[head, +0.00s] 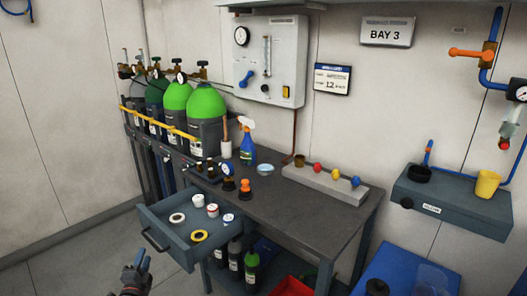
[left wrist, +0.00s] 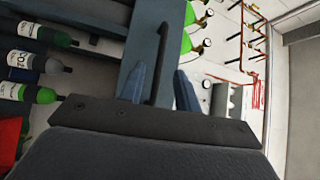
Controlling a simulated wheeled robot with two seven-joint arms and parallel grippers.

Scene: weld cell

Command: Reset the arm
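My left gripper (head: 143,258) is low at the bottom left of the head view, in front of the open drawer (head: 150,212) of the grey workbench (head: 325,212). In the left wrist view its two blue fingers (left wrist: 161,85) stand apart with nothing held between them. The dark drawer handle (left wrist: 161,50) shows beyond the fingers in that view, and the head view shows it at the drawer front (head: 154,241). The gripper looks clear of the handle. My right gripper is not in view.
The drawer holds white containers (head: 198,201) and tape rolls (head: 199,236). Green-topped gas cylinders (head: 208,104) stand behind a yellow bar at the left. Bottles (head: 251,266) stand under the bench beside a red bin (head: 291,287). Floor left of the drawer is clear.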

